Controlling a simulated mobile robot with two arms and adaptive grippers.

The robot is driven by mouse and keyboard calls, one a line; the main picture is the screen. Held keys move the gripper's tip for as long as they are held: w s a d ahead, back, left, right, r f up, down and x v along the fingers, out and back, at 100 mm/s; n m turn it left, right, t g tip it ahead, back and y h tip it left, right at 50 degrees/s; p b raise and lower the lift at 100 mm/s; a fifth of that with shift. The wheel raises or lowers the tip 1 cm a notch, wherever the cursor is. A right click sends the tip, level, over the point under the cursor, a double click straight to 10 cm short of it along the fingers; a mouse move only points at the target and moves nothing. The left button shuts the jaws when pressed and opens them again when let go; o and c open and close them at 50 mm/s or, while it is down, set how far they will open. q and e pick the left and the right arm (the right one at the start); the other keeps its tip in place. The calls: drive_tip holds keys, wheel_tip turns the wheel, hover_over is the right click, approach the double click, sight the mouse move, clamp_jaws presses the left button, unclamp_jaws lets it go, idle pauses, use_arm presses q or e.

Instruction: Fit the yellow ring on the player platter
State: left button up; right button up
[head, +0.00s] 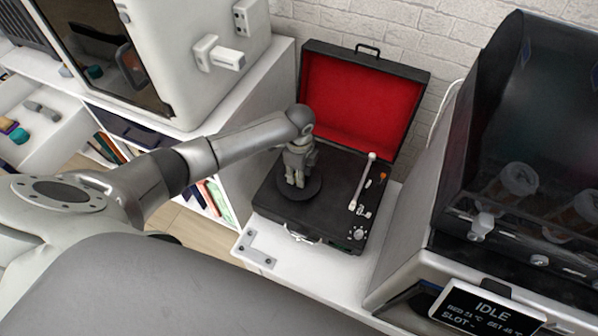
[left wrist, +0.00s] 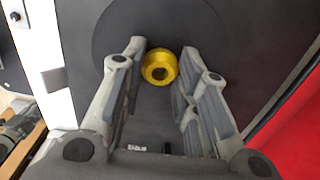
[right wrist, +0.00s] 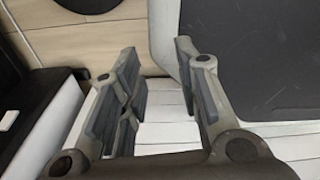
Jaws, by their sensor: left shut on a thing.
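The record player (head: 335,215) stands open on a white surface, with its round dark platter (head: 314,188) at the left of its deck. My left gripper (head: 295,183) points down over the platter. In the left wrist view the yellow ring (left wrist: 160,67) is between the fingertips of my left gripper (left wrist: 160,70), which is shut on it, with the platter (left wrist: 225,40) behind. The ring is hidden in the head view. I cannot tell whether it touches the platter, and no spindle shows. My right gripper (right wrist: 158,52) is open and empty.
The red-lined lid (head: 358,100) rises behind the deck, and the pale tonearm (head: 363,180) lies right of the platter. A machine with an IDLE screen (head: 487,312) stands at the right, a white cabinet machine (head: 200,85) at the left. A metal bracket (head: 257,248) lies in front.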

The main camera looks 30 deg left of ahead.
use_arm(q)
drive_tip(key=shift+f, duration=0.15)
drive_tip(key=o, duration=0.5)
wheel_tip(320, 180, up, 11)
drive_tip(key=p, duration=1.1)
idle(0.4)
